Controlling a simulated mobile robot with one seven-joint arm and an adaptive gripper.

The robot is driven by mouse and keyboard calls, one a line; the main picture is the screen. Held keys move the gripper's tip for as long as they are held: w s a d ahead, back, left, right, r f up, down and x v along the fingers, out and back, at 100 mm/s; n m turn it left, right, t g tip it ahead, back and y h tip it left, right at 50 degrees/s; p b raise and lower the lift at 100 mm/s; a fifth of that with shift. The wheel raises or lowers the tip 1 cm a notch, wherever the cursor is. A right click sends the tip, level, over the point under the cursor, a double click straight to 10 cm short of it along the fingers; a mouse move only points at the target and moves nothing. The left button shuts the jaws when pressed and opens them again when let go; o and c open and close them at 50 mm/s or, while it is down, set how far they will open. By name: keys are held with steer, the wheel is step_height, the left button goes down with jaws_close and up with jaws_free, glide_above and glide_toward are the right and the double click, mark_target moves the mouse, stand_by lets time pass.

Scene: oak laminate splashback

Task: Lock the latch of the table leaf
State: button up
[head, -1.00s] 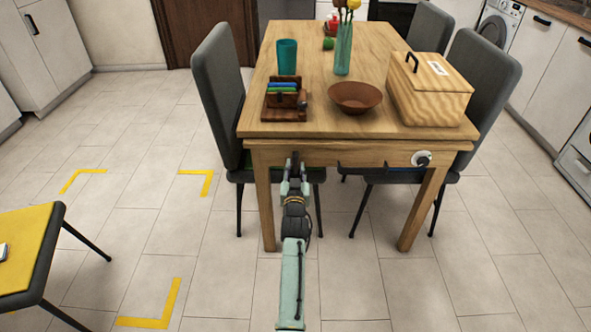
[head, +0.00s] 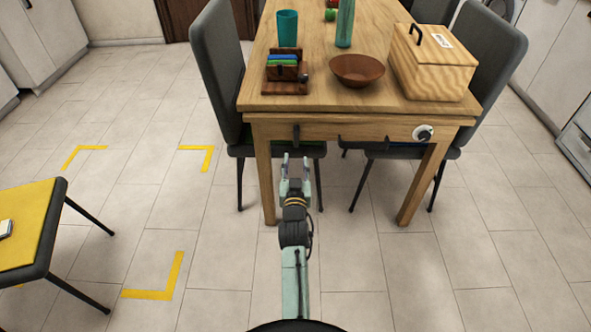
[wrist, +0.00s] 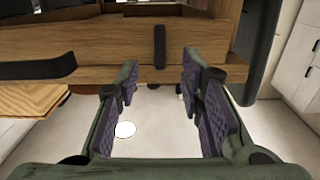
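The wooden table (head: 320,65) has a leaf edge facing me. A short black upright piece, apparently the latch (head: 296,133), sits on its front apron, left of centre. It shows in the wrist view (wrist: 160,47) as a vertical black bar, beyond the gap between the fingers. My gripper (head: 294,160) is just below and in front of the latch, apart from it. In the wrist view my gripper (wrist: 163,85) is open and empty, its purple-padded fingers well apart.
On top are a bowl (head: 357,70), a wooden box (head: 433,65) and a teal cup (head: 287,28).

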steer(key=shift+s, duration=1.15)
